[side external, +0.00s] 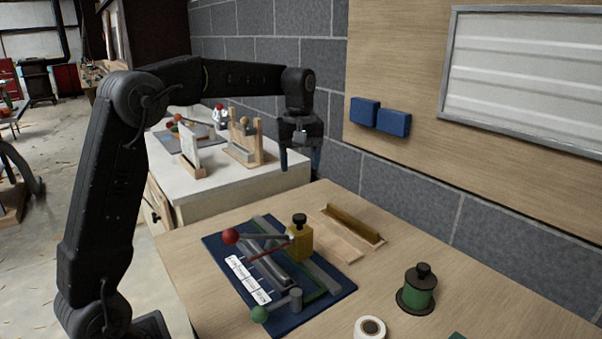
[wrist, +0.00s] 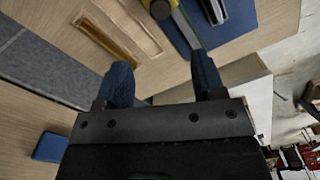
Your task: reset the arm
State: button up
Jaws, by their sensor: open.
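My gripper (side external: 301,160) hangs pointing down, high above the back edge of the wooden table (side external: 480,290), near the grey block wall. Its two blue fingers are apart with nothing between them. In the wrist view my gripper (wrist: 163,85) also shows open and empty, with table and cabinet below. My arm is raised and bent, reaching from the left across the picture. Nothing touches the fingers.
A blue board (side external: 215,258) carries a jig with a yellow block (side external: 300,243) and red and green balls. A wooden tray (side external: 348,232), green spool (side external: 417,290) and tape roll (side external: 369,328) are nearby. A white-topped cabinet (side external: 285,178) stands behind. Blue blocks (side external: 379,116) are on the wall.

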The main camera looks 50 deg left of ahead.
jog(key=s+d+r+m+t, duration=0.1)
jog(key=s+d+m+t, duration=0.1)
jog(key=s+d+m, duration=0.5)
jog(key=s+d+r+m+t, duration=0.15)
jog(key=s+d, duration=0.25)
jog(key=s, duration=0.6)
jog(key=s+d+f+m+t, duration=0.2)
jog(key=s+d+f+m, duration=0.1)
jog(key=s, duration=0.5)
notch_tip(320, 180, down, 2)
jog(key=shift+f+m, duration=0.25)
jog(key=shift+m, duration=0.4)
jog(key=shift+w, duration=0.1)
